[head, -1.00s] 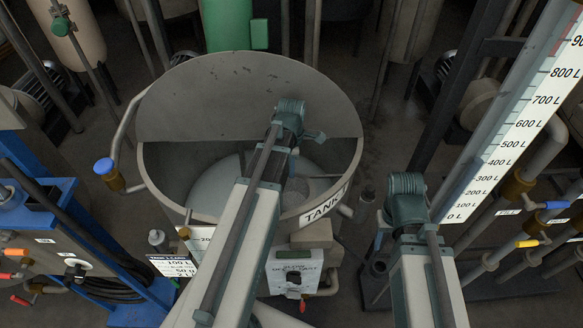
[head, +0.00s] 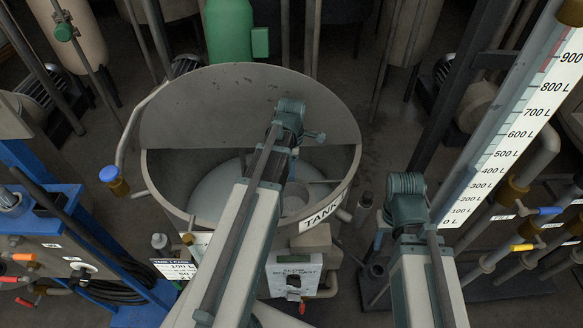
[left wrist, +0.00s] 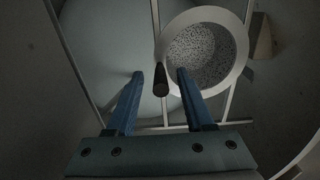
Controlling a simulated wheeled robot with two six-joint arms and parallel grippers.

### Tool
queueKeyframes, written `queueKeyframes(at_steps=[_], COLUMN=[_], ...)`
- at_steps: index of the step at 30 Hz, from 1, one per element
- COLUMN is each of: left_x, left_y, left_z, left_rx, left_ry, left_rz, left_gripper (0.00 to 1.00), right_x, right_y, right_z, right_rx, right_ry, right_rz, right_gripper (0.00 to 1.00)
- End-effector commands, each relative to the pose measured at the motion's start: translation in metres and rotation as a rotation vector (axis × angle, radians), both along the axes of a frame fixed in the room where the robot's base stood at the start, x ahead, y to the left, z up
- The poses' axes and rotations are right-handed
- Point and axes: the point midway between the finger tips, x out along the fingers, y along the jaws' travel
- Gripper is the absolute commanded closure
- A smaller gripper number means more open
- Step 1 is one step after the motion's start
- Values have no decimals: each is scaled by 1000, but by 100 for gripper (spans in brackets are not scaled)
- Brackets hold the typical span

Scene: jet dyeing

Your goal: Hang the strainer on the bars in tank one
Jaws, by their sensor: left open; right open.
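Tank one (head: 152,172) is a grey steel drum with its tall back wall raised, in the middle of the head view. My left arm reaches over its front rim and hides its own gripper there. In the left wrist view my left gripper (left wrist: 160,77) is open. The strainer (left wrist: 240,45), a pale ring around a speckled bowl, lies just beyond the fingers. Its dark handle (left wrist: 160,82) stands between the fingertips, with no clear grip. Thin bars (left wrist: 228,105) pass around the strainer; it seems to rest on them, though contact is unclear. My right gripper's fingers are hidden.
Pale liquid or tank floor (left wrist: 105,40) shows below the bars. A blue-handled valve (head: 109,174) stands left of the tank. A litre scale (head: 515,130) and pipes with valves are on the right. My right arm is outside the tank, to its right.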

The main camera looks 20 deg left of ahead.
Motion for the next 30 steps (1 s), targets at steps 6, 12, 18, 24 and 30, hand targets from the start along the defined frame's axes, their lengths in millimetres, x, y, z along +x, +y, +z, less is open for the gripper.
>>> queueKeyframes(at_steps=[6, 12, 18, 24, 30], left_x=[0, 0, 0, 0, 0], left_y=[0, 0, 0, 0, 0], left_z=[43, 74, 100, 108, 107], left_rx=[0, 0, 0, 0, 0], left_ry=[0, 0, 0, 0, 0], left_rz=[0, 0, 0, 0, 0], left_gripper=[47, 47, 47, 47, 47], right_x=[0, 0, 0, 0, 0], right_y=[0, 0, 0, 0, 0], right_z=[43, 74, 100, 108, 107], right_rx=[0, 0, 0, 0, 0], right_ry=[0, 0, 0, 0, 0], right_rz=[0, 1, 2, 2, 2], right_gripper=[50, 50, 50, 50, 50])
